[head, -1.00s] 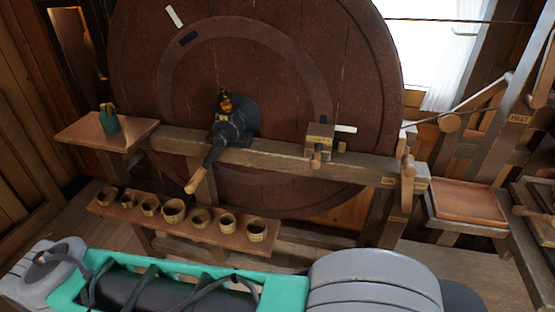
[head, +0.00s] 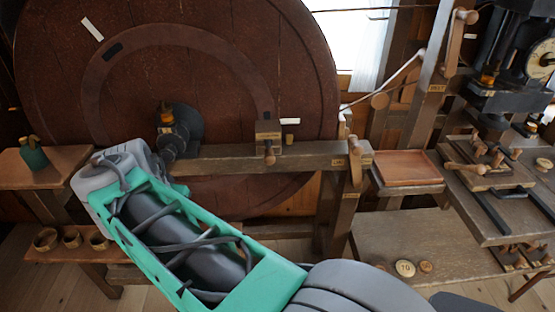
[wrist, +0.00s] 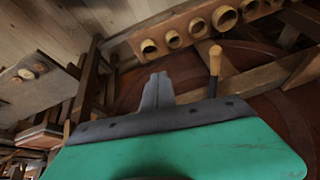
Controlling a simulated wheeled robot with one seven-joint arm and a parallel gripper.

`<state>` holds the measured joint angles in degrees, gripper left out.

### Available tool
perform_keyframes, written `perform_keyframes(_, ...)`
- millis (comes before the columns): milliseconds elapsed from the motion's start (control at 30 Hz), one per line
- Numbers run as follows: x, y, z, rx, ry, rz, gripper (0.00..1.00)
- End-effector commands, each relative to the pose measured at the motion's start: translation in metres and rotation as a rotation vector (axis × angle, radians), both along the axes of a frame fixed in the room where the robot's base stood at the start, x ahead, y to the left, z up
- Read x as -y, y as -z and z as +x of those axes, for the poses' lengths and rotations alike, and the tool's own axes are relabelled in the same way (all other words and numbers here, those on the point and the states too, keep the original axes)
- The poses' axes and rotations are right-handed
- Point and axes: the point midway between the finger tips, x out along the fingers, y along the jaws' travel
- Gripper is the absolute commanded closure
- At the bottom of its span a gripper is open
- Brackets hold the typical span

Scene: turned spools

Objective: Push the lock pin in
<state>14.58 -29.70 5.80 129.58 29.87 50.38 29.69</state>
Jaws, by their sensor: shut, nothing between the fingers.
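No part can be singled out for certain as the lock pin. The dark headstock (head: 172,138) with an amber-topped fitting (head: 166,116) stands on the wooden lathe bed (head: 235,160), its lower part hidden behind my arm. A wooden block (head: 267,130) with a turned knob (head: 270,157) sits on the bed further right, with a short pale peg (head: 290,121) beside it. In the wrist view my gripper (wrist: 158,88) is shut and empty. A light wooden handle (wrist: 215,62) stands to its right there, apart from the fingers. The head view hides my fingertips behind the arm.
A shelf with several wooden cups (head: 72,239) runs below the bed; the cups also line the wrist view's top (wrist: 150,46). A big dark wheel (head: 190,60) stands behind. A reddish tray (head: 405,168) and a cluttered bench (head: 490,170) lie right.

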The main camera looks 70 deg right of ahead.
Motion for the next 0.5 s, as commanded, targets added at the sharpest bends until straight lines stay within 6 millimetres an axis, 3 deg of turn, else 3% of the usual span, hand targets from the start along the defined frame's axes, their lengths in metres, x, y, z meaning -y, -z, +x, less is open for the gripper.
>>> perform_keyframes(33, 0.045, -0.024, -0.021, 0.067, 0.295, -0.018, 1.00)
perform_keyframes(100, 0.094, -0.051, -0.060, 0.174, 0.693, -0.052, 1.00)
perform_keyframes(167, 0.120, -0.067, -0.091, 0.253, 0.953, -0.083, 1.00)
perform_keyframes(200, 0.130, -0.075, -0.107, 0.293, 1.076, -0.101, 1.00)
perform_keyframes(300, 0.142, -0.080, -0.127, 0.342, 1.223, -0.125, 1.00)
perform_keyframes(500, 0.159, -0.057, -0.133, 0.342, 1.230, -0.127, 1.00)
